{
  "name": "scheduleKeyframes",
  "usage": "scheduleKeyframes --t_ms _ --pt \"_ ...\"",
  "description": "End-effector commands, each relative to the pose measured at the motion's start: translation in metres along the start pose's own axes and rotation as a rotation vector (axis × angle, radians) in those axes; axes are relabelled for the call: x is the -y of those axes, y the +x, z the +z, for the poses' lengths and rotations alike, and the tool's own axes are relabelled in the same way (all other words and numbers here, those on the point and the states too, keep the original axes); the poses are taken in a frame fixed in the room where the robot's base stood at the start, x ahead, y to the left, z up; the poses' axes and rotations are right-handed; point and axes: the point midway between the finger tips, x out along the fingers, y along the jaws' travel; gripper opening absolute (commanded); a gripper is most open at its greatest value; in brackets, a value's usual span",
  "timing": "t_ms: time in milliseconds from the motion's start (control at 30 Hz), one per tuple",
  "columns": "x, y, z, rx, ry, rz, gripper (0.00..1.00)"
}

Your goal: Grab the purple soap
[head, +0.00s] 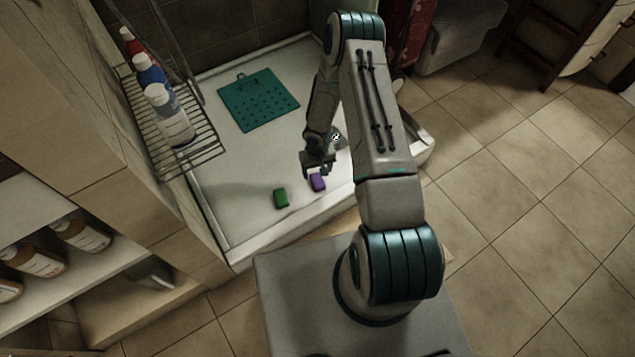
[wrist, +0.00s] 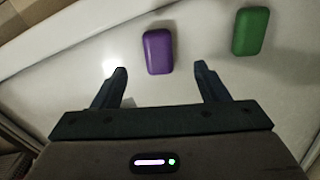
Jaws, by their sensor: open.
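The purple soap (head: 318,182) lies on the white floor of the shower basin (head: 235,165), near its front edge. In the wrist view the purple soap (wrist: 158,51) is a rounded block just beyond my fingertips, lined up with the gap between them and a little left of its middle. My gripper (head: 318,167) is open and empty, and it also shows in the wrist view (wrist: 161,70) with a finger on each side of the gap. In the head view the gripper partly covers the soap's far end. I cannot tell the exact height of the fingers above the basin.
A green soap (head: 280,198) lies left of the purple one; in the wrist view the green soap (wrist: 251,31) is to the right. A teal mat (head: 258,100) lies farther back. A wire rack (head: 160,130) with bottles stands at the left. The basin's raised rim (head: 300,222) runs along the front.

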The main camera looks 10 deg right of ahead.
Motion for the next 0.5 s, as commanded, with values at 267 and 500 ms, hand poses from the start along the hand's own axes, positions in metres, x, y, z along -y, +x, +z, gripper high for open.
scheduleKeyframes --t_ms 267,500 --pt "0.0 0.032 0.0 -0.001 0.0 0.0 0.67" --pt "-0.003 0.064 -0.009 0.0 0.003 -0.002 0.67"
